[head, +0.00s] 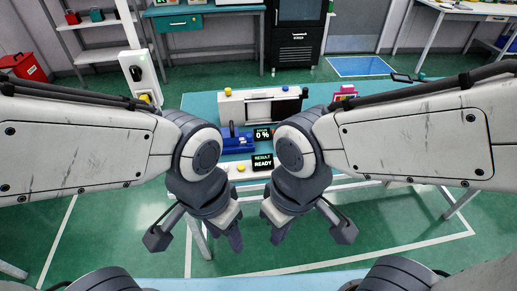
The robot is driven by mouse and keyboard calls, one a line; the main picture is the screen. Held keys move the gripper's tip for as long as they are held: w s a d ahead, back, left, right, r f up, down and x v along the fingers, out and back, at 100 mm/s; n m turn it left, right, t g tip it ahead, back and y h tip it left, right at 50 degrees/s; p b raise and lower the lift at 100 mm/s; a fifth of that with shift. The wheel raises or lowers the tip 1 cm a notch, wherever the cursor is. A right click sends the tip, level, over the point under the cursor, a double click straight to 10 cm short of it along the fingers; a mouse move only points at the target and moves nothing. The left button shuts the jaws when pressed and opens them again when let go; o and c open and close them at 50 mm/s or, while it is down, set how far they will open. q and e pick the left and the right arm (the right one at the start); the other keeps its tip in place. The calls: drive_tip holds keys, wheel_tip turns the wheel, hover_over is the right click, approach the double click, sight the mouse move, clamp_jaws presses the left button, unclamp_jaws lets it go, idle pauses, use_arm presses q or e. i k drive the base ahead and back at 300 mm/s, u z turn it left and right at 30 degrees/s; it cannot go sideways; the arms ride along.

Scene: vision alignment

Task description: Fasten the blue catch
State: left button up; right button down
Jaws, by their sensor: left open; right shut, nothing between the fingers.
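A blue fixture (238,143) with a small upright blue part (232,128) stands on the teal table, between my two wrists in the head view. The upright part may be the blue catch; it is too small to tell whether it is fastened. My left wrist hides part of the fixture's left side. My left gripper (227,240) is open and empty, pointing down in front of the table's near edge. My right gripper (277,237) is shut and empty, at a similar height to its right. Both are apart from the fixture, nearer to me.
A white and black unit (262,105) stands behind. Pink and yellow items (345,93) lie right of it. The teal table (200,103) is partly clear.

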sight(249, 137)
drive_tip(key=z, duration=0.3)
drive_tip(key=i, duration=1.25)
drive_tip(key=z, duration=0.05)
